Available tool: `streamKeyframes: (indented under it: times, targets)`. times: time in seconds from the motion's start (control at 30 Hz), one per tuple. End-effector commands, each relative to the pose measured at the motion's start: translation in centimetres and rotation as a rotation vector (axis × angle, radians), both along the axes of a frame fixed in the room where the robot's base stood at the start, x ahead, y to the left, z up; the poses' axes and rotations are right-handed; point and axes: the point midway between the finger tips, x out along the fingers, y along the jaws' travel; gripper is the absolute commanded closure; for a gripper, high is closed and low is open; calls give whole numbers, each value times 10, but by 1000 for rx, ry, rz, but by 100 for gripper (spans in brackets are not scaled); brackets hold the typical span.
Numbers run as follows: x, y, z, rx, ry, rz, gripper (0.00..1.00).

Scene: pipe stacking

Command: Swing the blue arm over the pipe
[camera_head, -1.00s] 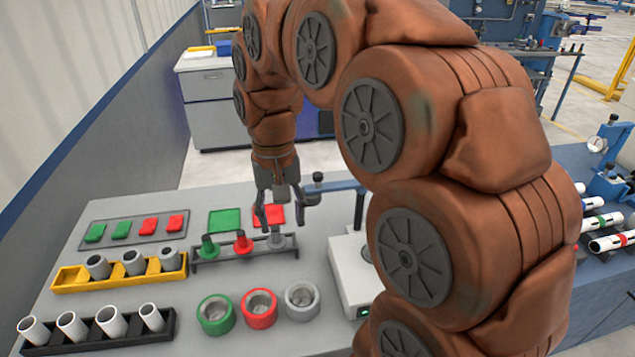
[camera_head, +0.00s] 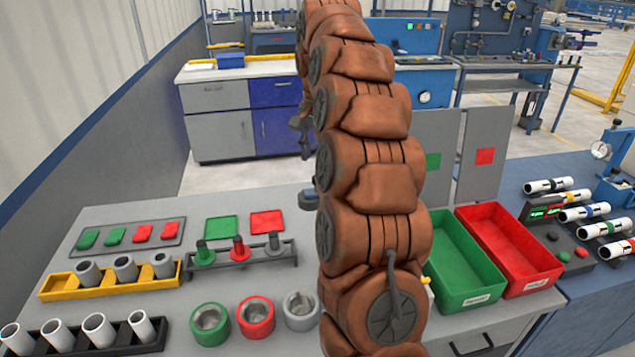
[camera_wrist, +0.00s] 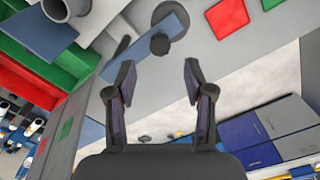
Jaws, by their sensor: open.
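The blue arm (camera_head: 308,200) shows only its left end in the head view, beside my arm's column of links; the rest is hidden. In the wrist view a blue bar (camera_wrist: 171,28) with a dark knob (camera_wrist: 160,44) lies beyond my fingertips. My gripper (camera_wrist: 160,76) is open and empty, with clear space between its fingers. In the head view my gripper (camera_head: 302,123) is partly hidden behind my arm, high and beyond the table's back edge. I cannot tell whether a pipe is under the blue arm.
Pegs, coloured rings and red and green pads lie left of my arm. A green bin (camera_head: 447,302) and a red bin (camera_head: 550,262) stand right of it. Cabinets are behind.

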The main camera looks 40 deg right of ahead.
Motion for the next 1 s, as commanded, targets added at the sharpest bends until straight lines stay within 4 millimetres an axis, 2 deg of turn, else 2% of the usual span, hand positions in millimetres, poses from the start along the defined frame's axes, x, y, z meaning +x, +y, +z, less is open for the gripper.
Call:
streamKeyframes:
  times: [0.17, 0.7, 1.0]
  targets:
    - [-1, 0, -10, 0, 1, 1, 47]
    - [0, 1, -62, 0, -1, 2, 47]
    - [-1, 1, -75, 2, 1, 2, 47]
